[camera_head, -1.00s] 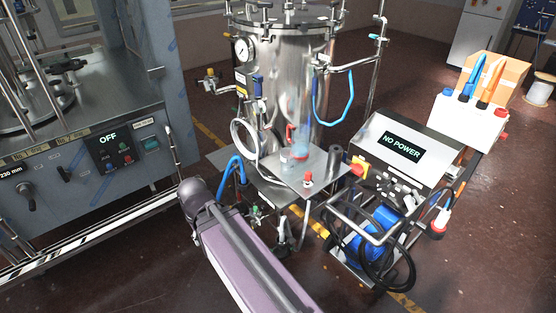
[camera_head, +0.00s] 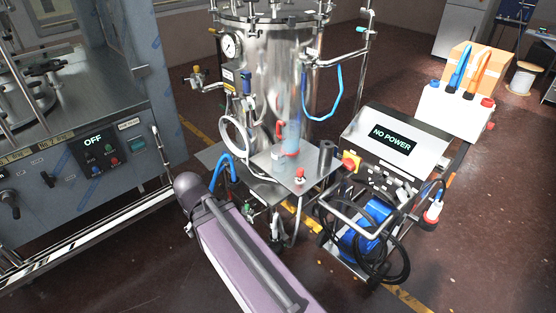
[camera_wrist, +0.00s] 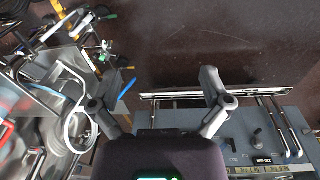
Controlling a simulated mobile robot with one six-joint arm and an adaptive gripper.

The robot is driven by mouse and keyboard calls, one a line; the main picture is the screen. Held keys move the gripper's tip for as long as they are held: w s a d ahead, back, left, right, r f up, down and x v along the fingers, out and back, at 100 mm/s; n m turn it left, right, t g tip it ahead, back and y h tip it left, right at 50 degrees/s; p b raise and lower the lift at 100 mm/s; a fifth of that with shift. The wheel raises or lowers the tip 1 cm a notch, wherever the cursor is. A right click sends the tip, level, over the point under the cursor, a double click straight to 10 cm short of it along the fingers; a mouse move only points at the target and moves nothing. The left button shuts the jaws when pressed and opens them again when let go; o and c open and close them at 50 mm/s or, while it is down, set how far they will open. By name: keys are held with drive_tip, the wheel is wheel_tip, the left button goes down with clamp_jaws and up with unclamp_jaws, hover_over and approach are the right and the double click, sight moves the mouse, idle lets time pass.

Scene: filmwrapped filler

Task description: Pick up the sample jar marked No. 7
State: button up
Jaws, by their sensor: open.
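I cannot make out a sample jar marked No. 7 in either view. On the steel shelf (camera_head: 268,160) in front of the tank, a clear upright tube (camera_head: 291,140) with red at its base stands near a small dark cylinder (camera_head: 326,153). No number is readable on either. My gripper (camera_wrist: 168,82) shows in the wrist view with its two fingers wide apart and nothing between them. Dark floor and the edge of a grey machine lie beyond it. The head view shows my purple arm link but no clear view of the fingers.
A steel tank (camera_head: 270,75) with hoses stands at the centre. A grey machine reading OFF (camera_head: 93,141) is at the left.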

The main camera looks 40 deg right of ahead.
drive_tip(key=w+d+r+n+t+h+b, duration=0.1)
drive_tip(key=w+d+t+h, duration=0.25)
drive_tip(key=d, duration=0.65)
drive_tip(key=w+d+r+n+t+h+b, duration=0.1)
drive_tip(key=w+d+r+n+t+h, duration=0.2)
drive_tip(key=d, duration=0.7)
drive_tip(key=w+d+r+n+t+h+b, duration=0.25)
drive_tip(key=d+r+n, duration=0.2)
drive_tip(key=d, duration=0.25)
drive_tip(key=w+d+r+n+t+h+b, duration=0.1)
drive_tip(key=d+r+n+t, duration=0.25)
drive_tip(key=d+n, duration=0.35)
drive_tip(key=s+d+f+n+y+b, duration=0.1)
drive_tip(key=s+d+f+n+y, duration=0.2)
drive_tip(key=n, duration=0.6)
drive_tip(key=s+d+f+n+y+b, duration=0.2)
drive_tip(key=f+n+y, duration=0.4)
drive_tip(key=n, duration=0.4)
drive_tip(key=shift+s+d+f+b, duration=0.3)
drive_tip(key=shift+s+d+f, duration=0.1)
drive_tip(key=shift+s+d, duration=0.65)
drive_tip(key=shift+a+n, duration=0.15)
drive_tip(key=shift+n, duration=0.1)
